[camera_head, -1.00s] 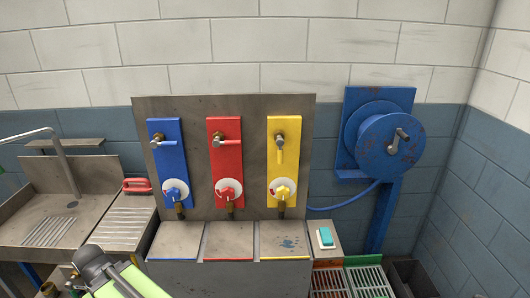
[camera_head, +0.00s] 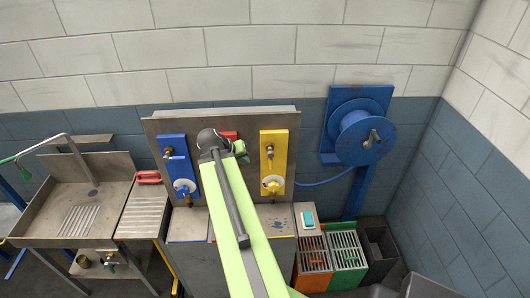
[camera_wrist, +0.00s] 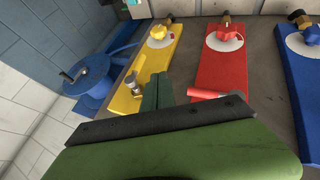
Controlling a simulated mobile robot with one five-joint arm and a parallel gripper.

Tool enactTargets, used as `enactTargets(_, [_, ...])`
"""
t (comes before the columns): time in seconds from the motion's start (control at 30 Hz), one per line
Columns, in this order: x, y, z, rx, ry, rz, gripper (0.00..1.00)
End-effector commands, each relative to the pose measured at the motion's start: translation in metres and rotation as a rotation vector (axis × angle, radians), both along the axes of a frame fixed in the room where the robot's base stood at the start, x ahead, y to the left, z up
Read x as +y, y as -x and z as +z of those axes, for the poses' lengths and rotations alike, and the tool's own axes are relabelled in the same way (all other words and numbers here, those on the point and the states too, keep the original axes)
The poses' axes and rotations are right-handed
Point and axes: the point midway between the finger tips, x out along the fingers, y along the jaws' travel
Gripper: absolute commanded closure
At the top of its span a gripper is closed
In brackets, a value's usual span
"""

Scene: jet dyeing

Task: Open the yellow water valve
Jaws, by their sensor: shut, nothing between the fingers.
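The yellow valve panel (camera_head: 282,150) is on the grey backboard in the head view, right of my gripper. Its lever (camera_head: 270,155) appears to hang down above a white dial with a yellow knob (camera_head: 272,186). In the wrist view the yellow panel (camera_wrist: 152,68) is left of centre, with its metal lever (camera_wrist: 134,84) just left of my fingers. My gripper (camera_wrist: 158,92) is shut and empty, its green fingers between the yellow and red panels. It also shows in the head view (camera_head: 240,149), in front of the red panel. I cannot tell whether it touches the lever.
The red panel (camera_head: 230,135) is mostly hidden behind my arm. The blue panel (camera_head: 172,143) is at the left. A blue hose reel (camera_head: 345,140) hangs at the right. A sink bench (camera_head: 105,205) stands at the left, and crates (camera_head: 345,255) sit below right.

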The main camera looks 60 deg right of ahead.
Motion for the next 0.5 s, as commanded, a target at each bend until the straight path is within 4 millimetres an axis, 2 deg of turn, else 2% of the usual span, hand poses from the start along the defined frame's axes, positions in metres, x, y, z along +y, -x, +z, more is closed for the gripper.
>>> enactTargets(0.17, [-0.007,-0.001,-0.016,-0.001,-0.001,0.0,1.0])
enactTargets(0.5, [-0.05,0.001,-0.077,-0.001,-0.003,0.002,1.0])
